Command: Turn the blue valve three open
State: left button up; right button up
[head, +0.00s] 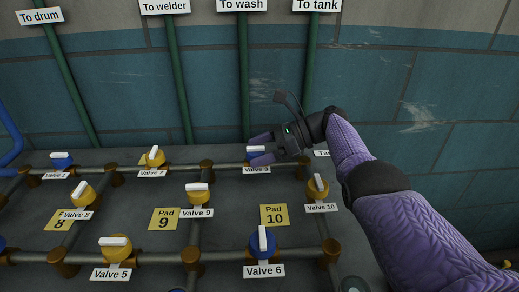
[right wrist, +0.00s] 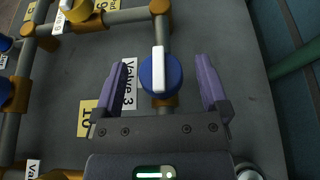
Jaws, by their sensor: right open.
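The blue valve three (head: 252,149), with its white bar handle, sits on the far pipe above its Valve 3 label (head: 257,170). In the right wrist view, the blue knob (right wrist: 174,76) lies between two purple fingers, with gaps on both sides. Its white handle (right wrist: 158,70) points along the pipe, parallel to the fingers. My right gripper (head: 261,148) is open around the knob from the right, and its fingers hide part of the valve in the head view. My left gripper is not in view.
Blue valve six (head: 263,243), yellow valve ten (head: 317,188) and yellow valve nine (head: 197,195) stand nearer on the grey panel. Yellow valve two (head: 155,157) is to the left. Green pipes (head: 244,80) rise along the wall behind.

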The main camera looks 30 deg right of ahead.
jog(key=shift+s+d+r, duration=0.15)
jog(key=shift+d, duration=0.2)
jog(key=b+v, duration=0.1)
jog(key=v, duration=0.2)
jog(key=shift+s+d, duration=0.1)
jog(key=shift+d, duration=0.25)
jog(key=b+v, duration=0.3)
jog(key=v, duration=0.1)
jog(key=shift+s+d+b, duration=0.1)
jog(key=shift+d+b, duration=0.05)
jog(key=shift+b, duration=0.2)
jog(key=shift+s+d, duration=0.1)
jog(key=shift+d, duration=0.1)
jog(key=shift+s+d+r, duration=0.15)
jog(key=shift+r, duration=0.25)
